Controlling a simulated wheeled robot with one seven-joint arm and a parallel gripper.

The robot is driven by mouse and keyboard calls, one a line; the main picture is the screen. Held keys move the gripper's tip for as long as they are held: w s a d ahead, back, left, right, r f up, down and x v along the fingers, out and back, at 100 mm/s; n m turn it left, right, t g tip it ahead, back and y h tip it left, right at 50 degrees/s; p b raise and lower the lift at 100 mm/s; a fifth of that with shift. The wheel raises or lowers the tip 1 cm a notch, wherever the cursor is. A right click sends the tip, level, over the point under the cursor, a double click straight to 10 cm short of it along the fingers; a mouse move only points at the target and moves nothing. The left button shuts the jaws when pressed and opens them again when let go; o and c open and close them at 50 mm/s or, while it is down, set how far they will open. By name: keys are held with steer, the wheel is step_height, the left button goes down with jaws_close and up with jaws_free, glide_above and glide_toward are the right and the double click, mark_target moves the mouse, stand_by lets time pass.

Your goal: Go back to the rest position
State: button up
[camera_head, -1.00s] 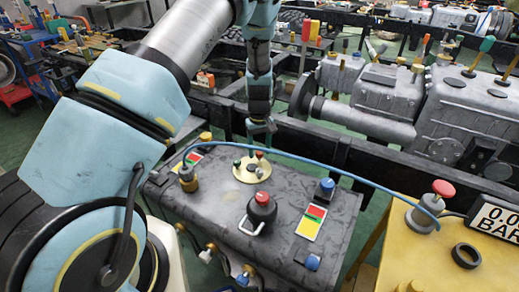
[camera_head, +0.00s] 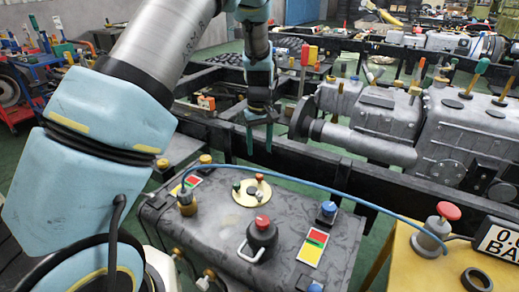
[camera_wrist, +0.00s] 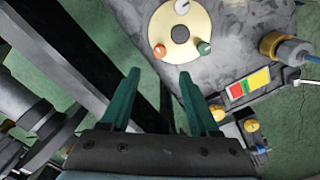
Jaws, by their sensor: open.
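My gripper (camera_head: 260,136) hangs from my raised arm, above and behind the grey tank in the head view. Its two green fingers point down and are apart, with nothing between them. In the wrist view the open fingers (camera_wrist: 163,95) also show empty, over the gap between the black frame rail and the tank. The grey tank (camera_head: 205,232) bears a cream round plate (camera_head: 241,199) with small coloured knobs. The plate also shows in the wrist view (camera_wrist: 205,22), just beyond the fingertips, apart from them.
A black knob with a red top (camera_head: 262,236) and blue-capped fittings (camera_head: 327,213) stand on the tank. Black rails (camera_head: 300,160) and a grey gearbox (camera_head: 460,125) lie behind.

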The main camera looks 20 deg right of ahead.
steer(key=a+r+p, duration=0.1)
steer(key=a+r, duration=0.3)
steer(key=a, duration=0.4)
steer(key=a+r+p, duration=0.1)
steer(key=a+r, duration=0.4)
steer(key=a, duration=0.4)
steer(key=s+a+r, duration=0.2)
steer(key=s+a, duration=0.4)
steer(key=a, duration=0.1)
steer(key=s+a+r+m+t+p, duration=0.1)
steer(key=s+a+r, duration=0.2)
steer(key=s+a, duration=0.2)
steer(key=a, duration=0.3)
steer(key=shift+s+t+p, duration=0.3)
steer(key=shift+s, duration=0.05)
steer(key=shift+r, duration=0.1)
